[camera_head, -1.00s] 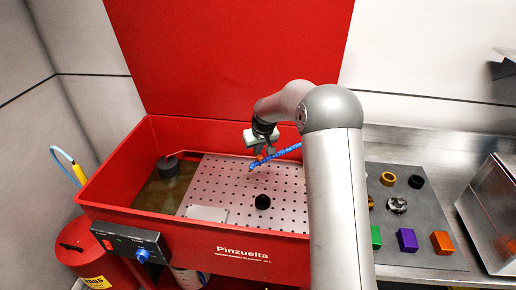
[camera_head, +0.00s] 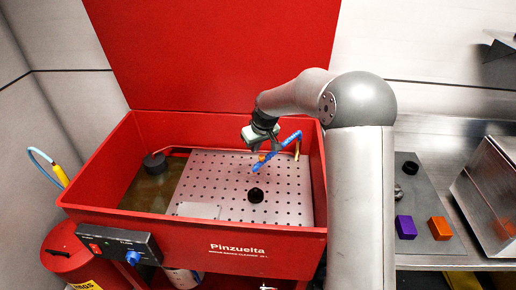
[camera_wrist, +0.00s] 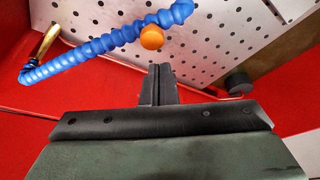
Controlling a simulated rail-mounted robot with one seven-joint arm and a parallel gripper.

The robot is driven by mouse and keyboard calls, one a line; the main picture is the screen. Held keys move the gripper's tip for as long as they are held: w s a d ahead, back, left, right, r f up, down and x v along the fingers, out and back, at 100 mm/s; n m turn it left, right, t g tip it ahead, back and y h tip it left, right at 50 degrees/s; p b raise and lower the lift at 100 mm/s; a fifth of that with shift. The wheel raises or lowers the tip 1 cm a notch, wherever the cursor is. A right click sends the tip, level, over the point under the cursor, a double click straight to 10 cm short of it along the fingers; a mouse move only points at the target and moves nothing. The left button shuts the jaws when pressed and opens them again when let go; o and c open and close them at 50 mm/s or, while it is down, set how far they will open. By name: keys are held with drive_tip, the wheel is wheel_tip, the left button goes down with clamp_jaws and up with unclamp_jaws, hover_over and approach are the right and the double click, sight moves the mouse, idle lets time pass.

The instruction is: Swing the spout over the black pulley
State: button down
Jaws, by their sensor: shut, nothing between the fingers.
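The blue segmented spout (camera_head: 277,150) rises from a brass pipe at the back right of the red basin and reaches left over the perforated plate. An orange nozzle (camera_wrist: 151,37) shows by it in the wrist view. The black pulley (camera_head: 256,195) sits on the plate, nearer the front than the spout's free end. My gripper (camera_wrist: 160,72) is shut and empty. In the wrist view its fingertips are just below the nozzle and the blue hose; I cannot tell whether they touch. The pulley is not visible in the wrist view.
The red basin's rim (camera_head: 200,232) surrounds the perforated plate (camera_head: 215,172), with a dark round part (camera_head: 155,160) in the liquid at left. A grey mat (camera_head: 420,215) at right holds a purple block (camera_head: 405,227) and an orange block (camera_head: 440,228).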

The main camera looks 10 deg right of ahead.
drive_tip(key=w+a+r+b+v, duration=0.1)
drive_tip(key=w+v, duration=0.1)
drive_tip(key=v, duration=0.7)
drive_tip(key=s+d+f+m+g, duration=0.1)
drive_tip(key=s+d+f+m, duration=0.1)
drive_tip(key=s, duration=1.7)
drive_tip(key=s+d+f+m+g+h, duration=0.1)
drive_tip(key=s+d+f+m+g, duration=0.1)
drive_tip(key=s, duration=1.8)
drive_tip(key=shift+d+f+m+h, duration=0.2)
drive_tip(key=shift+d+m+h, duration=0.15)
drive_tip(key=shift+d, duration=0.55)
drive_tip(key=shift+w, duration=0.15)
